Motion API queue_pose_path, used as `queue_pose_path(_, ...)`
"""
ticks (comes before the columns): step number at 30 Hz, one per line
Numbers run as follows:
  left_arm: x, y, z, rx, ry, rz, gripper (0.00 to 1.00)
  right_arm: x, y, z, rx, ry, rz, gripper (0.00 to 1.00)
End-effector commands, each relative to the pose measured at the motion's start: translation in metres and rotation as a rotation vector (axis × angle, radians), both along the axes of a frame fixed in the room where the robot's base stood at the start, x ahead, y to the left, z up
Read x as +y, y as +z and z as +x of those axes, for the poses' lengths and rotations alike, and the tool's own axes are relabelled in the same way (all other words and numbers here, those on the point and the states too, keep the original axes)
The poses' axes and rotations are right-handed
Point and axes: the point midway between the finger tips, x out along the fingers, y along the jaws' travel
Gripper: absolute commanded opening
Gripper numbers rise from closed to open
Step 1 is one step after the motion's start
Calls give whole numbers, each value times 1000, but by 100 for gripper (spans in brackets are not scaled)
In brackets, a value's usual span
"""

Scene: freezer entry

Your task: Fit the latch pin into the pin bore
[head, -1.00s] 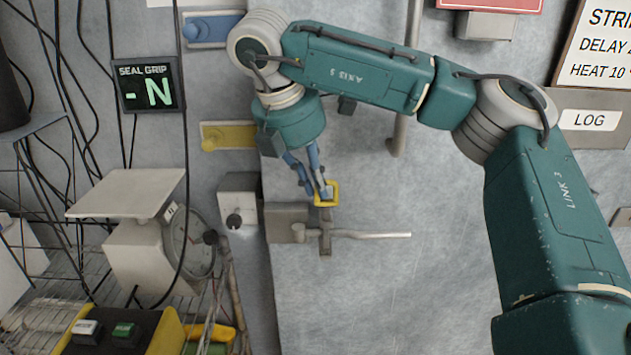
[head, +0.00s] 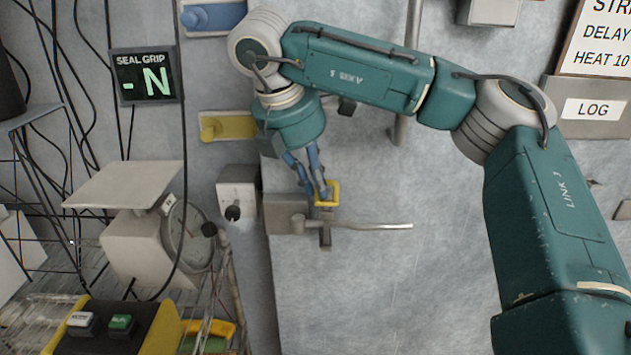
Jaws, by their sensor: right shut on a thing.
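My right gripper (head: 322,188) hangs down from the teal arm, its blue fingers shut on a yellow square-looking piece, which I take to be the latch pin's grip (head: 334,190). The piece is just above the freezer door's latch, a grey block (head: 285,213) with a pale lever handle (head: 375,226) pointing right. A dark upright latch part (head: 326,238) shows right below the yellow piece. The pin's shank and the pin bore cannot be made out, so I cannot tell whether they touch or line up. My left gripper is not in view.
A grey box with a black knob (head: 233,212) sits left of the latch. A yellow plate (head: 228,127) and a blue plate (head: 212,18) are above. The seal grip display (head: 146,76) reads "-N". A scale (head: 140,235) and button box (head: 120,325) stand lower left. Door surface right of the latch is bare.

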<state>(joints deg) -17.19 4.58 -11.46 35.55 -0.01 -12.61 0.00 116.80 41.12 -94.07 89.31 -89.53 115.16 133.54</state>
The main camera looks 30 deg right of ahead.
Motion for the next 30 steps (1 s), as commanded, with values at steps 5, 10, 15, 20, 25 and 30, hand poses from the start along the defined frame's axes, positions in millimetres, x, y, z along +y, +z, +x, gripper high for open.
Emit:
queue_pose_path(5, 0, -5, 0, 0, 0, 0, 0, 0, -5, 0, 0, 0, 0, 0)
queue_pose_path(10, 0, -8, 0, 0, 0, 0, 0, 0, -9, 0, 0, 0, 0, 0)
queue_pose_path(15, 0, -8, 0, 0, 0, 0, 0, 0, -9, 0, -1, 0, 0, 32)
queue_pose_path(20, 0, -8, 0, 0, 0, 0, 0, 0, -9, 0, 0, 0, 0, 34)
queue_pose_path(25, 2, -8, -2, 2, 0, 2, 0, 1, -7, 0, -1, 0, 0, 34)
queue_pose_path(30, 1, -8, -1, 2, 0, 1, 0, 7, 11, -1, -5, 1, -1, 34)
